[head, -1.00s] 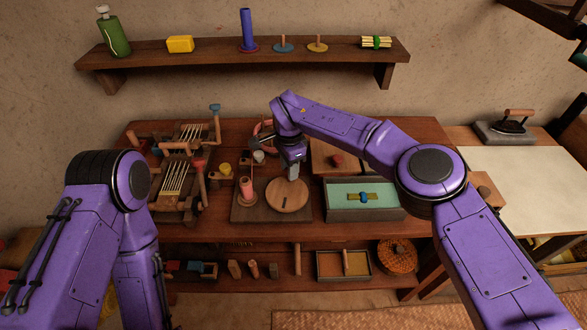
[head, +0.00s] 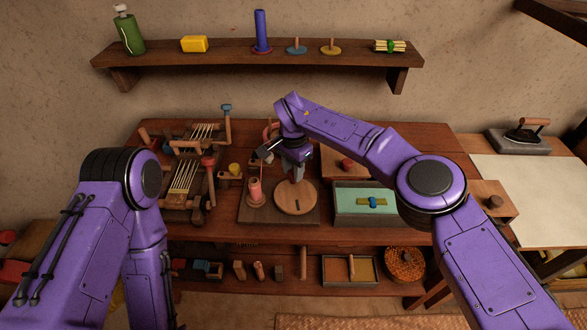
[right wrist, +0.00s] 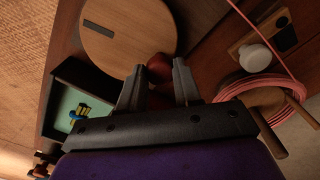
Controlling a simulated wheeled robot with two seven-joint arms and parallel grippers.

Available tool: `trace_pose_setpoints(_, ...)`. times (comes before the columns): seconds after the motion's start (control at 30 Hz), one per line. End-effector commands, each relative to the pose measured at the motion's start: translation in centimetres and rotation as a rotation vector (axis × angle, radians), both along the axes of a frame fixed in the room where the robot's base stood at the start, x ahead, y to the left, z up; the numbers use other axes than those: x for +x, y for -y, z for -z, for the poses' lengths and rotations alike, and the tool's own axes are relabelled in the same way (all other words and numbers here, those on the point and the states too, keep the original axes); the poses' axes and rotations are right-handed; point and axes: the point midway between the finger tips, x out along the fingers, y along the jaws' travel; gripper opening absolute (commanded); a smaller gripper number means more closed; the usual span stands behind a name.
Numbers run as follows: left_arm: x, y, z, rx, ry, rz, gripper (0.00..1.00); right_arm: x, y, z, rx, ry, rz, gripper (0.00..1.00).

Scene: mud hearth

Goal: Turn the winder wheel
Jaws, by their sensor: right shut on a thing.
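The winder wheel, a round flat wooden disc (head: 296,203) with a dark slot, lies on a dark board on the worktable. It also shows in the right wrist view (right wrist: 125,35). A red-brown round-topped handle (right wrist: 160,66) stands by the disc's edge. My right gripper (head: 297,176) is over the far part of the disc, shut on this handle. Its two grey fingers stand on either side of the handle in the right wrist view (right wrist: 158,82). The fingers hide part of the handle. My left arm is at the left of the head view, but its gripper is not in view.
A pink spool (head: 255,191) stands left of the disc on the same board. A teal-lined tray (head: 350,217) is close on the right. Wooden frames with pale strings (head: 184,178) stand left. A wall shelf (head: 250,62) is behind.

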Motion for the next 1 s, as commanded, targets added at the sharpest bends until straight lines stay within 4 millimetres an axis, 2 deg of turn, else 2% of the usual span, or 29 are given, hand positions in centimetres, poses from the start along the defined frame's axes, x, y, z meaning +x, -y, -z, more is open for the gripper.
trace_pose_setpoints(0.17,0.0,0.0,0.0,0.0,0.0,0.0,0.43,0.2,0.0,-0.2,0.001,0.006,0.001,0.03)
trace_pose_setpoints(0.2,0.0,0.0,0.0,0.0,0.0,0.0,0.43,0.2,0.0,-0.2,0.001,0.006,0.002,0.46)
trace_pose_setpoints(0.23,0.0,0.0,0.0,0.0,0.0,0.0,0.43,0.2,0.0,-0.2,0.0,0.006,0.002,0.56)
trace_pose_setpoints(0.27,0.0,0.0,0.0,0.0,0.0,0.0,0.43,0.2,0.0,-0.2,0.0,0.006,0.002,0.59)
trace_pose_setpoints(0.53,0.0,0.0,0.0,0.0,0.0,0.0,0.43,0.1,0.0,-0.1,0.0,0.003,0.002,0.59)
trace_pose_setpoints(0.63,0.0,0.0,0.4,0.0,0.0,0.0,0.43,0.1,0.0,-1.0,0.0,0.004,0.002,0.59)
trace_pose_setpoints(0.83,0.0,0.0,1.6,0.0,0.0,0.0,0.43,0.1,0.0,-5.6,0.0,0.008,0.002,0.59)
trace_pose_setpoints(1.0,0.0,0.0,1.6,0.0,0.0,0.0,0.43,0.1,0.0,-9.2,0.0,0.006,0.003,0.59)
